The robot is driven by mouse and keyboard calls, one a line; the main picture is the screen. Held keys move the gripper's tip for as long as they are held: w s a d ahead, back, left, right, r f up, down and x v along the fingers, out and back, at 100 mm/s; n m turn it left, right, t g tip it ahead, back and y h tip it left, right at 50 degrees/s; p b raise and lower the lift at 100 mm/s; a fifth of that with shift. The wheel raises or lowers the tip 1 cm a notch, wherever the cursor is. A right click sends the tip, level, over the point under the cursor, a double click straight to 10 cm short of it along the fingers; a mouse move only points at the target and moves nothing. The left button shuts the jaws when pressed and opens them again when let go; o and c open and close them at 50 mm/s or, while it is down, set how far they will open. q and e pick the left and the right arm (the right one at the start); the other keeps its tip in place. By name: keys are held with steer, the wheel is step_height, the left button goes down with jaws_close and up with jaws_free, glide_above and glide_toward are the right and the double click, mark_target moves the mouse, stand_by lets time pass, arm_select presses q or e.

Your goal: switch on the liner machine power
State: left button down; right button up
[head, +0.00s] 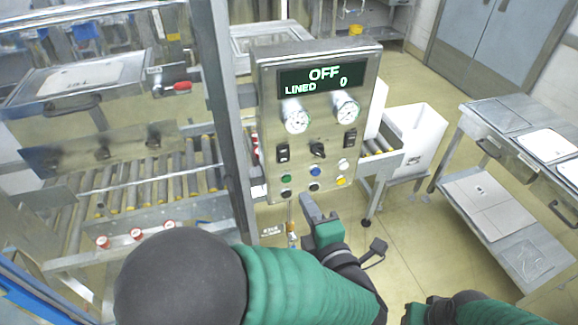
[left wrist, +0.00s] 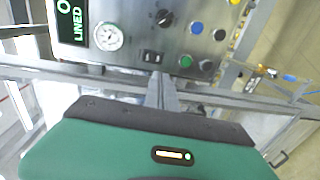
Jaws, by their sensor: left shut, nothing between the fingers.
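The liner machine's control panel (head: 268,120) is a steel box facing me. Its display (head: 322,78) reads OFF and LINED 0. Black rocker switches sit at left (head: 283,153) and right (head: 350,138), with a black rotary knob (head: 318,150) between them. Below are green (head: 286,178), blue (head: 314,171), white, yellow and dark buttons. My left gripper (head: 307,205) is shut and empty, below the panel's lower edge in the head view. In the left wrist view its fingertips (left wrist: 157,78) point at the left rocker (left wrist: 152,57); contact cannot be told. My right gripper shows only partly at the bottom edge.
A roller conveyor (head: 150,180) with a steel post (head: 222,90) stands left of the panel. A white bin (head: 415,135) stands behind it at right. A steel cart (head: 480,190) stands at far right.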

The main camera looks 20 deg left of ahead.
mark_target(284, 161)
arm_select(q)
steer(key=p+x, duration=0.2)
steer(key=x, duration=0.4)
steer(key=p+x, duration=0.1)
steer(key=x, duration=0.5)
steer(key=shift+s+a+r+p, duration=0.1)
steer(key=shift+a+p, duration=0.3)
steer(key=shift+w+a, duration=0.15)
steer(key=shift+w, duration=0.25)
steer(key=shift+d, duration=0.2)
steer(key=shift+d, duration=0.1)
steer(key=shift+f, duration=0.2)
